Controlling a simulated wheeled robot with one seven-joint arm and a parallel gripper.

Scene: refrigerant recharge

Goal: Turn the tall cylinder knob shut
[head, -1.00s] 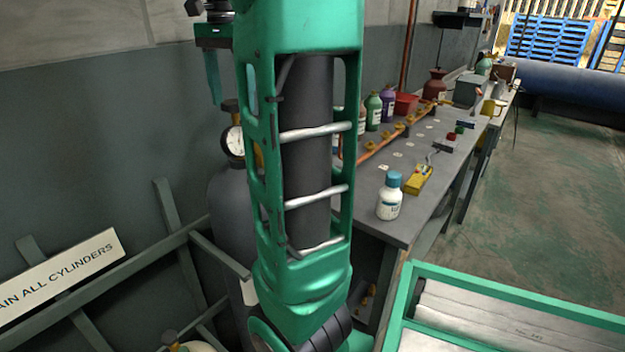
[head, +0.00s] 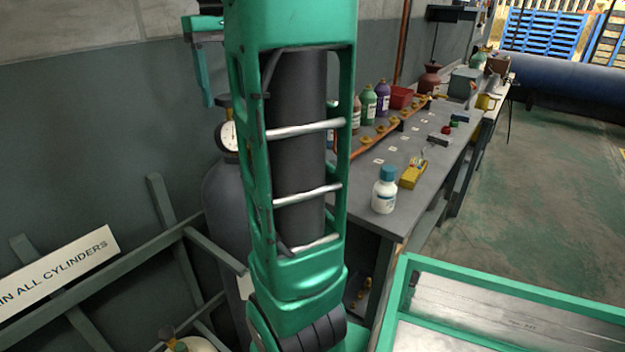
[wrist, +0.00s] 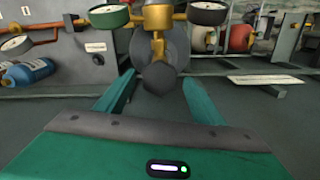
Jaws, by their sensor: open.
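The tall cylinder (head: 226,195) is dark grey and stands against the wall, partly hidden behind my green arm. A gauge (head: 228,136) with a white face sits near its top, below the dark knob (head: 223,101). In the wrist view the round dark knob (wrist: 158,81) lies between and beyond the tips of my gripper (wrist: 159,85), in front of a brass valve body (wrist: 157,18). My gripper is open, its two green fingers spread to either side. No contact with the knob can be made out.
A grey bench (head: 402,220) at the right holds a white bottle (head: 384,190) with a blue cap, a yellow meter (head: 412,172) and coloured bottles. A rack rail (head: 95,270) with a sign is at the lower left. Two gauges (wrist: 108,17) flank the valve. Green floor is clear at right.

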